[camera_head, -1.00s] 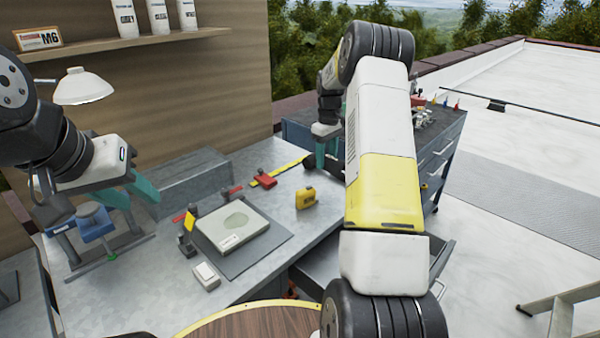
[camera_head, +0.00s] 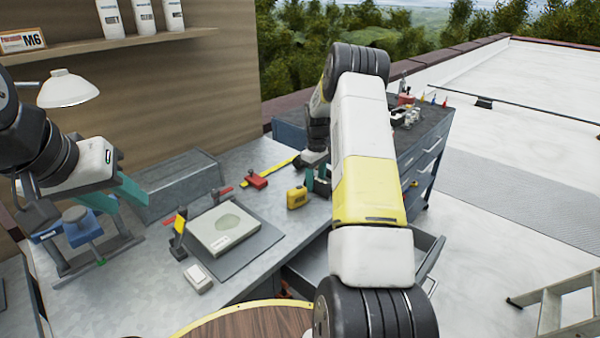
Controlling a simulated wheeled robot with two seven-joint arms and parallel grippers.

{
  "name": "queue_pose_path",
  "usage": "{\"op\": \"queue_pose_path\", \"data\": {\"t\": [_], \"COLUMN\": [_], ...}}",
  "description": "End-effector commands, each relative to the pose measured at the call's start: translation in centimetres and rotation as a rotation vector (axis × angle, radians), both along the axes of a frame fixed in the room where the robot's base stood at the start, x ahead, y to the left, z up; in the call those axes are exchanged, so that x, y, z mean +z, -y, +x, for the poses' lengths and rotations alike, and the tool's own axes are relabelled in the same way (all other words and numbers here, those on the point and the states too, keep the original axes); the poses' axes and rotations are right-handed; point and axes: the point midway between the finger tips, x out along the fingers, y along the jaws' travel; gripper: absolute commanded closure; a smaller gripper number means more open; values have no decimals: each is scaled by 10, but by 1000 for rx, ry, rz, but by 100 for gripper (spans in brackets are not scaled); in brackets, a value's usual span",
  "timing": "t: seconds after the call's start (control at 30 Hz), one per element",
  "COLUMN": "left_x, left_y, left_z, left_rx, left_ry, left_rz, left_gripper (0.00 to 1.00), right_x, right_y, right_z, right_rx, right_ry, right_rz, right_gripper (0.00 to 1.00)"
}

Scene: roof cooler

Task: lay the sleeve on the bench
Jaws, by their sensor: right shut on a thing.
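My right gripper (camera_head: 317,182) is over the right edge of the bench (camera_head: 172,296), just right of a yellow tape measure (camera_head: 297,198). Its teal fingers are shut on a small dark thing, probably the sleeve, mostly hidden by the fingers and my arm. I cannot tell whether it touches the bench. My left gripper (camera_head: 118,198) is open and empty, above the bench's left part, close to the blue vise (camera_head: 82,228).
A pale slab (camera_head: 222,230) lies on a grey mat (camera_head: 262,248) mid-bench. A small white box (camera_head: 198,278), red clamps (camera_head: 257,180) and a grey box (camera_head: 180,180) stand around it. An open drawer (camera_head: 428,252) juts out under the bench's right. A tool cabinet (camera_head: 425,150) stands behind.

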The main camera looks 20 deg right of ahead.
Motion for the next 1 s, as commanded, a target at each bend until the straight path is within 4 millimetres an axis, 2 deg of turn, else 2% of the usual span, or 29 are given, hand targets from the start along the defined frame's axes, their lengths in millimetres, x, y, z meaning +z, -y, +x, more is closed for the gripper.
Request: {"op": "queue_pose_path", "data": {"t": [0.03, 0.07, 0.17, 0.47, 0.57, 0.67, 1.0], "left_x": [0, 0, 0, 0, 0, 0, 0], "left_y": [0, 0, 0, 0, 0, 0, 0], "left_z": [0, 0, 0, 0, 0, 0, 0], "left_rx": [0, 0, 0, 0, 0, 0, 0], "left_ry": [0, 0, 0, 0, 0, 0, 0], "left_rz": [0, 0, 0, 0, 0, 0, 0], "left_gripper": [64, 64, 64, 64, 64, 64, 64], "right_x": [-2, -2, -2, -1, 5, 19, 91], "right_y": [0, 0, 0, 0, 0, 0, 0], "right_z": [0, 0, 0, 0, 0, 1, 1], "right_rx": [0, 0, 0, 0, 0, 0, -1], "right_ry": [0, 0, 0, 0, 1, 4, 4], "right_rz": [0, 0, 0, 0, 1, -1, 0], "right_gripper": [91, 49, 31, 31, 31, 31, 31]}}
